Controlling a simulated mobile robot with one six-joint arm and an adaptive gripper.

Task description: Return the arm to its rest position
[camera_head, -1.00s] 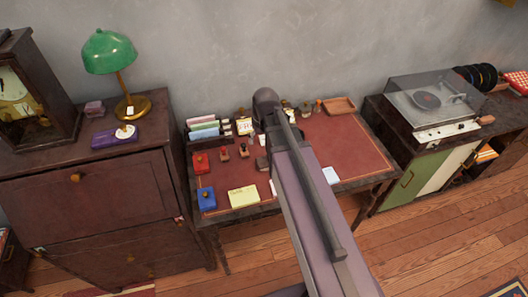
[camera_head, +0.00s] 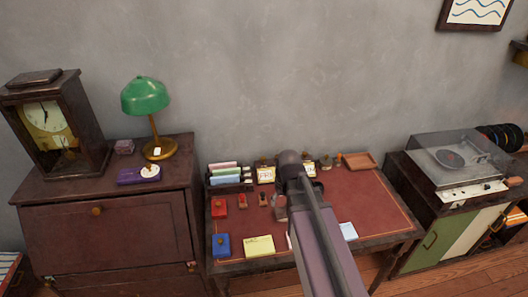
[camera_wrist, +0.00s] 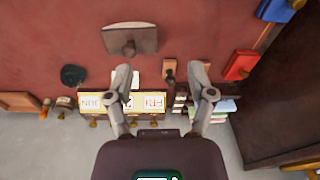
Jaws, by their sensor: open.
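My arm (camera_head: 325,240) reaches out over the red-topped desk (camera_head: 370,205), its end near the calendar blocks at the back. My gripper (camera_wrist: 160,76) is open and empty in the wrist view, its two fingers spread apart above the desk. Beneath and beside the fingers are the calendar blocks (camera_wrist: 153,101), with "FRI" readable, and a small stamp (camera_wrist: 169,70). In the head view the fingers are mostly hidden by my own arm.
A red box (camera_head: 218,208), a blue box (camera_head: 221,245) and yellow notes (camera_head: 260,246) lie at the desk's left. A green lamp (camera_head: 146,97) and a clock (camera_head: 45,118) stand on the left cabinet. A record player (camera_head: 455,160) is at right. Open air lies above the desk.

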